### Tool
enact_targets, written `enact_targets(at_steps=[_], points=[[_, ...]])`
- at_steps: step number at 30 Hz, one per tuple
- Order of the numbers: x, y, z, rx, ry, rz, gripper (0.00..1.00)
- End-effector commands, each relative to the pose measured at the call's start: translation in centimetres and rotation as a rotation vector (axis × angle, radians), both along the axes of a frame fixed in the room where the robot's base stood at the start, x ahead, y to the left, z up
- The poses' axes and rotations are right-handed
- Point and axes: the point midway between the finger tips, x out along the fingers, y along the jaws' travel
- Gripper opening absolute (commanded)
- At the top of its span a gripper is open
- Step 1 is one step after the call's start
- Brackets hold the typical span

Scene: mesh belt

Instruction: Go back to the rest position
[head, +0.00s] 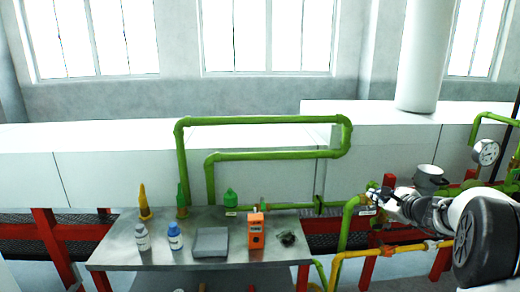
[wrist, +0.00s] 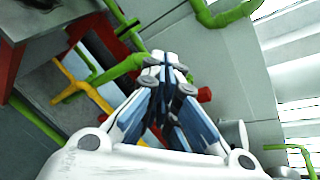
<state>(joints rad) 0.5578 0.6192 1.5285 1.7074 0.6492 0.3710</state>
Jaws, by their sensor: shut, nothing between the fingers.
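My gripper (head: 374,194) is at the right in the head view, at the end of my arm, beside the green and yellow pipes. In the wrist view my gripper (wrist: 164,62) has its fingers together, with nothing between them. A green pipe (wrist: 118,72) passes behind the fingertips there. I cannot tell whether the fingertips touch any pipe.
A metal table (head: 130,258) holds bottles, a grey box (head: 210,242), an orange device (head: 256,231) and a dark scrubber-like clump (head: 287,239). A yellow pipe (head: 395,250) runs below my arm. A pressure gauge (head: 486,152) and a grey pot (head: 430,177) stand behind it.

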Motion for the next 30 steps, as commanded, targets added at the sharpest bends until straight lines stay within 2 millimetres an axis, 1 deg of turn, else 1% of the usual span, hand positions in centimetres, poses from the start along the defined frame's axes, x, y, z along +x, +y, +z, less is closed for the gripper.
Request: enact_targets(at_steps=[1,2,3,5,6,8,9,11,12,14,15,17,18,19,21,24,27,30], points=[[-1.2,3.7,2.1,-0.081,0.006,0.093,0.00],[-2.0,5.8,2.8,-0.130,0.015,0.149,0.00],[-3.3,8.4,3.7,-0.199,0.025,0.225,0.00],[-5.7,12.3,4.9,-0.302,0.038,0.339,0.00],[-7.5,14.7,5.5,-0.373,0.048,0.417,0.00],[-10.6,18.1,6.1,-0.484,0.060,0.535,0.00],[-12.9,20.2,6.4,-0.560,0.068,0.614,0.00],[-16.5,22.9,6.5,-0.675,0.079,0.733,0.00],[-19.1,24.4,6.4,-0.754,0.087,0.810,0.00],[-22.9,26.3,6.1,-0.871,0.097,0.922,0.00],[-25.5,27.1,5.8,-0.950,0.105,0.995,0.00],[-29.4,28.1,5.0,-1.070,0.117,1.103,0.00],[-31.9,28.3,4.5,-1.150,0.126,1.171,0.00],[-33.8,28.5,4.0,-1.211,0.132,1.222,0.00],[-37.7,28.2,2.8,-1.345,0.150,1.328,0.00],[-42.0,27.2,1.2,-1.512,0.178,1.451,0.00],[-44.8,26.0,0.1,-1.636,0.203,1.534,0.00],[-46.3,25.1,-0.6,-1.709,0.222,1.580,0.00]])
